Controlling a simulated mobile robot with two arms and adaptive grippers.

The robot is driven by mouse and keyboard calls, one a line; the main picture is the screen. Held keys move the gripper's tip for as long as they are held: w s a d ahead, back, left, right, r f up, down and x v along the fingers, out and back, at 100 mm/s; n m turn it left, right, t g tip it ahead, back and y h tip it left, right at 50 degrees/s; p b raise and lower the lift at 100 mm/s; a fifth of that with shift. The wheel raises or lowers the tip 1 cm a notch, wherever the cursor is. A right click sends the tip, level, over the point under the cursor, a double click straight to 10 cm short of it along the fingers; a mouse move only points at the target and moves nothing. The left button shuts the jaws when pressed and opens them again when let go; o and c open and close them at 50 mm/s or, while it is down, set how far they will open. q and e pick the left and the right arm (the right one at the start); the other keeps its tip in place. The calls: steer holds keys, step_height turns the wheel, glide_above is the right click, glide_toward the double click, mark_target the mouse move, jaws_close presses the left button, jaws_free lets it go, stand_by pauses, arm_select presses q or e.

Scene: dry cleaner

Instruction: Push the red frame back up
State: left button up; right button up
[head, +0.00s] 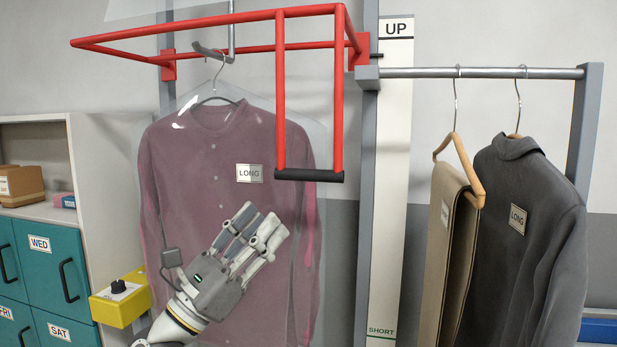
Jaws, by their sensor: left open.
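The red frame (210,27) is a tubular loop at the top, attached by red brackets to grey posts. Two red bars hang down from its front and end in a black handle (309,175). My left gripper (261,225) is open and empty, below and to the left of the handle and apart from it. It is in front of a bagged mauve shirt (200,165) tagged LONG. A white strip (392,180) behind the right post reads UP at the top and SHORT near the bottom. My right gripper is not in view.
On the right, a rail (480,73) holds tan trousers (445,240) and a dark grey shirt (530,245) on hangers. At left are teal drawers (45,265), a shelf with boxes, and a yellow control box (120,299) with a black knob.

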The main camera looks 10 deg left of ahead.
mark_target(301, 175)
arm_select(q)
step_height(301, 175, up, 6)
steer(key=w+a+m+g+y, duration=0.15)
steer(key=m+g, duration=0.55)
steer(key=m, duration=1.3)
steer(key=shift+g+h, duration=0.3)
steer(key=shift+h, duration=0.05)
steer(key=p+x, duration=0.5)
steer(key=x, duration=0.4)
steer(key=shift+w+d+r, duration=0.1)
steer(key=shift+w+d, duration=0.05)
steer(key=shift+w, duration=0.05)
steer(key=shift+w+d, duration=0.3)
steer(key=shift+d, duration=0.05)
jaws_close()
steer(key=shift+p, duration=0.3)
